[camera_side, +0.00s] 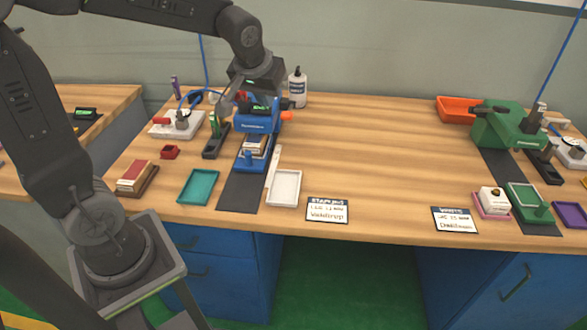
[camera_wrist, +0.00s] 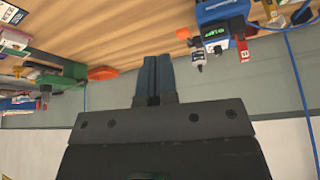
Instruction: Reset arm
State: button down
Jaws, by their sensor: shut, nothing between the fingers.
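My gripper (camera_wrist: 153,82) is shut and empty in the wrist view, its two dark fingers side by side. In the side view my arm reaches over the back left of the bench, and its end is near the blue machine (camera_side: 258,122); the fingertips are hard to make out there. The blue machine also shows in the wrist view (camera_wrist: 222,12), upside down. A white and blue object lies in the blue machine's front slide (camera_side: 256,148). The wooden bench (camera_side: 370,150) lies under it all.
A teal tray (camera_side: 199,187), a white tray (camera_side: 284,188) and a brown block stack (camera_side: 137,177) stand at the front left. A white bottle (camera_side: 297,88) stands behind. A green machine (camera_side: 505,125) and an orange bin (camera_side: 458,109) are at the right. The bench middle is clear.

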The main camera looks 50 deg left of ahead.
jog(key=s+d+r+m+h, duration=0.1)
jog(key=s+d+m, duration=0.2)
jog(key=s, duration=0.5)
jog(key=s+d+m+t+h, duration=0.1)
jog(key=s+d+m, duration=0.1)
jog(key=s+d, duration=0.3)
jog(key=s, duration=0.4)
jog(key=shift+d+r+m+h, duration=0.3)
jog(key=shift+d+r+m, duration=0.05)
jog(key=shift+d+m, duration=0.05)
